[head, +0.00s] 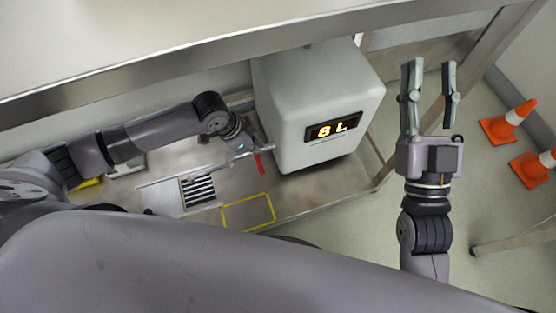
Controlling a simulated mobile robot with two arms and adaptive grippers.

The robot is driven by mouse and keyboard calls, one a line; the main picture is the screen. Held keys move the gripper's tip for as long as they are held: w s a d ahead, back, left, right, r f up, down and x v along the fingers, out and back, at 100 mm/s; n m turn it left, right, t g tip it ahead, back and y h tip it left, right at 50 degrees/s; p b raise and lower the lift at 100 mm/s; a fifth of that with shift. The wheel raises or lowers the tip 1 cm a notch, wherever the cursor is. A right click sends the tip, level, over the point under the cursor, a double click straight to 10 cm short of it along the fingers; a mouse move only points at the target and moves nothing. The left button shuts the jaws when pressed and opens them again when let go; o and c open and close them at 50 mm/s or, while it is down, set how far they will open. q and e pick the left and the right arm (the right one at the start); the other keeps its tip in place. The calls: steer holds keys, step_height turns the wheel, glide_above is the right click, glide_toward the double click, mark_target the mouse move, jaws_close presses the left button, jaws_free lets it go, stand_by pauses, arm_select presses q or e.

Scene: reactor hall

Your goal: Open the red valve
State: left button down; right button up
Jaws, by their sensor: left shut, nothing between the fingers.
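A small red piece (260,164), likely the red valve's handle, shows low beside the grey box with the lit display (310,110). Most of the valve is hidden or too small to make out. My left gripper (262,150) is shut and empty, its tips right by the red piece and near the box's left side. I cannot tell whether it touches the red piece. My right gripper (428,82) is open and empty, fingers pointing up the picture, to the right of the box.
A metal bench top (200,60) spans the upper left above a lower shelf. On the shelf are a striped black-and-white grille (198,190) and a yellow outlined rectangle (248,212). Orange cones (507,122) stand on the floor at the right. A metal leg slants behind my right gripper.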

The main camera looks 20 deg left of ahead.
arm_select(q)
steer(key=shift+s+d+m, duration=0.2)
steer(key=shift+m, duration=0.1)
arm_select(e)
steer(key=shift+s+d+r+t, duration=0.3)
steer(key=shift+s+r, duration=0.25)
steer(key=shift+r, duration=0.25)
